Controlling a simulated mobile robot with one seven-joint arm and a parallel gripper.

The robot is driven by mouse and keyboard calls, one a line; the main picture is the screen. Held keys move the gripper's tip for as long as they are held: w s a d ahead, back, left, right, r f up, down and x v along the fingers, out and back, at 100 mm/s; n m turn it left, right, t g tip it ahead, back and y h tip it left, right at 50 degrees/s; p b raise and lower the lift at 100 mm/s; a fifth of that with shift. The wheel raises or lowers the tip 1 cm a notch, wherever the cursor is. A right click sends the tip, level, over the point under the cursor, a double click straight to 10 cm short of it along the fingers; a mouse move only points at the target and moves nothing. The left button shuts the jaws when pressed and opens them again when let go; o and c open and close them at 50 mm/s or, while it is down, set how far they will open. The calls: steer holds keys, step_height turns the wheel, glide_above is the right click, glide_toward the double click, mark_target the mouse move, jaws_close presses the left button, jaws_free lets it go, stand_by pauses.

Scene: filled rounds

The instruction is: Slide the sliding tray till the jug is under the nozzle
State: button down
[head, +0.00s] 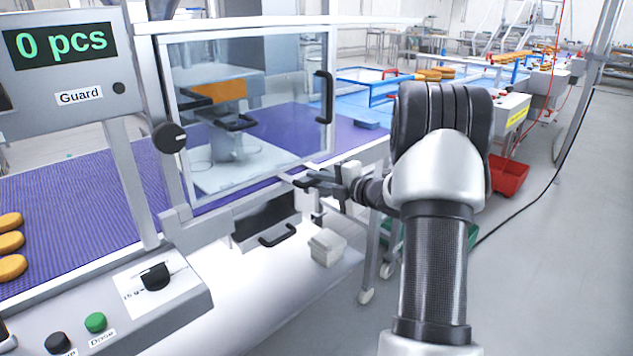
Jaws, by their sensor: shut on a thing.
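Behind the clear guard door stands a pale machine with an orange panel (218,93). A pale, upright shape (232,150) shows below it through the glass and may be the jug; I cannot make it out surely. A flat pale surface (232,177) lies under that shape, perhaps the sliding tray. The nozzle cannot be told apart. My gripper (308,181) is at the lower right corner of the guard, its black fingers pointing left. It is shut on a thin pale part there, apparently the tray's edge or handle; the contact is small and partly hidden.
The guard door has a black handle (325,97). A dark drawer front with a handle (278,235) and a small pale box (327,246) are below my gripper. Yellow rounds (10,242) lie on the purple belt (75,200). A red bin (508,175) stands on the floor right.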

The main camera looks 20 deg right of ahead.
steer(key=c, duration=1.7)
jaws_free()
steer(key=shift+c, duration=0.2)
steer(key=p+v, duration=0.2)
steer(key=v, duration=1.5)
steer(key=shift+s, duration=0.2)
